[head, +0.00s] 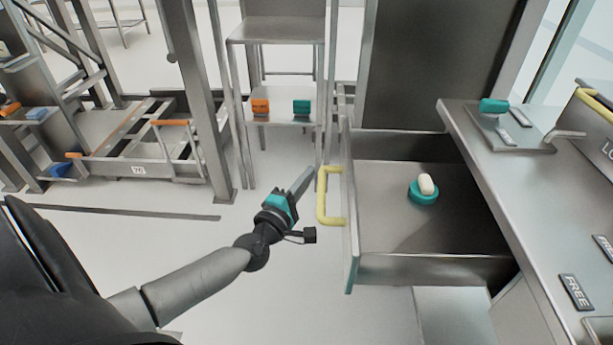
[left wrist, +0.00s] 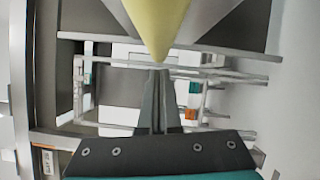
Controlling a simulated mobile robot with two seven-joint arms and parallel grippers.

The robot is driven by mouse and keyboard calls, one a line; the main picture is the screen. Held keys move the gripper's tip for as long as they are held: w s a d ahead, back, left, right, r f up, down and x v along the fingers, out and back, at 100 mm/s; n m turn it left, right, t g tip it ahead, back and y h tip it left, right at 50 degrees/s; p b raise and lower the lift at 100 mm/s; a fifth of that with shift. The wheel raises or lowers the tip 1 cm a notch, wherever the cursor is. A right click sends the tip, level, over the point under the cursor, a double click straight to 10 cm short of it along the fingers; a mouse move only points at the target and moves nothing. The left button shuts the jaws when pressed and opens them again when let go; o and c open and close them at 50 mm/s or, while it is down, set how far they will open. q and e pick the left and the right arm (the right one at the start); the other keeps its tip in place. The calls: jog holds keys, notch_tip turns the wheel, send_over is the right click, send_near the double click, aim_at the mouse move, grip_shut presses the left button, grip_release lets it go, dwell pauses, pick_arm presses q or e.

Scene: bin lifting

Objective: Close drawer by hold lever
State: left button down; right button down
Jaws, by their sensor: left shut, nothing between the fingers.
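The grey drawer (head: 390,262) is pulled open from the steel counter, with a yellow handle (head: 322,195) on its front. My left gripper (head: 306,176) is shut and empty, its fingertips pointing up and right close to the handle's left side. In the left wrist view the shut fingers (left wrist: 156,78) point at a large yellow shape, apparently the handle (left wrist: 158,22); I cannot tell whether they touch. Inside the drawer a white oval object (head: 426,183) sits on a teal round base (head: 423,196). My right gripper is not in view.
The counter (head: 470,150) at the right carries a plate with a teal-ended part (head: 494,105) and a grey lever (head: 567,135). Behind stands a shelf with an orange block (head: 260,106) and a teal block (head: 301,107).

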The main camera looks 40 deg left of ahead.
aim_at(423, 187)
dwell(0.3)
